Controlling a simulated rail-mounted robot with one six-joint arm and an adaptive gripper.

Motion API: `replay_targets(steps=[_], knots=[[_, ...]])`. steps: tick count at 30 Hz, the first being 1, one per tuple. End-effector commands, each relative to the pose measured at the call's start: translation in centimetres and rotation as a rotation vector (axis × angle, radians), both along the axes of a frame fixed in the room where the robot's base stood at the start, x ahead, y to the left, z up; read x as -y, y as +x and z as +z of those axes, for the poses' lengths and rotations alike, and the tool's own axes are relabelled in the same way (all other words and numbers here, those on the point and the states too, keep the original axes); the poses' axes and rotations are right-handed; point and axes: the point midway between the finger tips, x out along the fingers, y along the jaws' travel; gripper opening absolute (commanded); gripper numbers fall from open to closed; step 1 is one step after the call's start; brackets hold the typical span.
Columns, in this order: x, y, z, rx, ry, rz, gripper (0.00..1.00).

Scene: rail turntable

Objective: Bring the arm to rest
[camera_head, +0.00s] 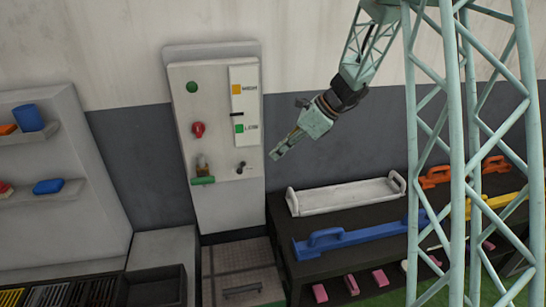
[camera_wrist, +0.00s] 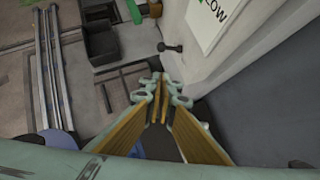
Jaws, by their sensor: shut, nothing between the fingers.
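My gripper (camera_head: 278,154) hangs in the air at the end of my arm, in front of the wall and right of the control panel (camera_head: 222,158). It points down and to the left and is apart from the panel. In the wrist view my gripper's fingers (camera_wrist: 158,84) meet at their tips with nothing between them. The panel carries a green button (camera_head: 191,87), a red knob (camera_head: 198,130), a green-handled part (camera_head: 203,180) and a small dark lever (camera_head: 241,167). A dark lever on the panel also shows in the wrist view (camera_wrist: 170,47).
A bench at right holds a white tray (camera_head: 345,194) and a blue handled bar (camera_head: 345,238), with orange and yellow pieces behind my lattice column. Shelves at left hold a blue cup (camera_head: 28,118) and a blue block (camera_head: 48,186). A dark bin (camera_head: 155,288) stands below.

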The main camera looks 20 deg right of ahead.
Motion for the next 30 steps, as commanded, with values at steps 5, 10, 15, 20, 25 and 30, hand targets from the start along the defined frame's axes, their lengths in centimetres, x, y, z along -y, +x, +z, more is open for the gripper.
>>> replay_targets(steps=[5, 10, 15, 20, 25, 30], knots=[[0.1, -0.1, 0.3, 0.0, 0.0, 0.0, 0.0], [0.1, -0.2, 0.3, -0.001, 0.0, 0.001, 0.0], [0.1, -0.1, 0.3, -0.001, 0.0, 0.001, 0.0], [-0.1, -0.6, 0.7, 0.008, -0.009, 0.017, 0.0], [-0.8, -1.9, 2.0, 0.034, -0.037, 0.07, 0.0], [-1.9, -4.1, 3.7, 0.071, -0.081, 0.153, 0.0]])
